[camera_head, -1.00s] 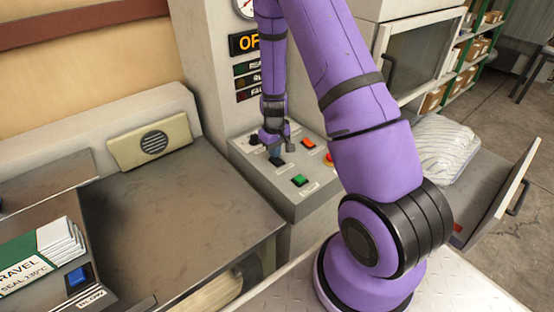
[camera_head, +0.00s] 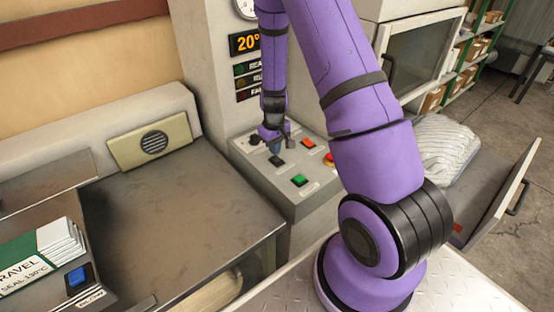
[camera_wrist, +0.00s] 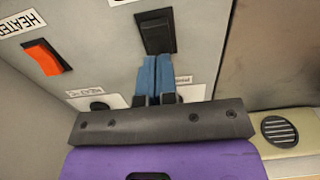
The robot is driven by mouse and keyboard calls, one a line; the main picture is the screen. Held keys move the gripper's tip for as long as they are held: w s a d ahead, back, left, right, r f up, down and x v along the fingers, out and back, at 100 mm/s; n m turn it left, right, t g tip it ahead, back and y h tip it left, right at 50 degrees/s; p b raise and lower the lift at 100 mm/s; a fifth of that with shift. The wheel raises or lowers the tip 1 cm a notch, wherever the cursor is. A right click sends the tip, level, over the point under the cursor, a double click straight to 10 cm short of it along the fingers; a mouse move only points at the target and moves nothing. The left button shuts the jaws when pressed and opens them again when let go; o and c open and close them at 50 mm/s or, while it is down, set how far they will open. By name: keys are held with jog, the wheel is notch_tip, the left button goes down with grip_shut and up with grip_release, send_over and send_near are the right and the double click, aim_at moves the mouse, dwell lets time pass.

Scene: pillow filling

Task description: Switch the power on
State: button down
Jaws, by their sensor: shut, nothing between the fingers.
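The control panel (camera_head: 250,160) has a black rocker switch (camera_head: 277,160), a green button (camera_head: 300,180) and an orange switch (camera_head: 309,143). My gripper (camera_head: 276,149) is just behind the black rocker. In the wrist view its blue fingertips (camera_wrist: 155,62) are shut together, empty, at the near edge of the black rocker (camera_wrist: 156,32). I cannot tell whether they touch it. A label beside the fingers is partly hidden. The display (camera_head: 246,43) above the panel is lit and reads 20°.
A red button (camera_head: 330,159) is at the panel's right. The orange heater switch (camera_wrist: 46,57) is left of the fingers in the wrist view. A metal worktop (camera_head: 180,205) lies left of the panel. A white pillow-like bag (camera_head: 440,150) lies to the right.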

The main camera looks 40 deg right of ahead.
aim_at(274, 158)
jog(key=shift+r, duration=2.5)
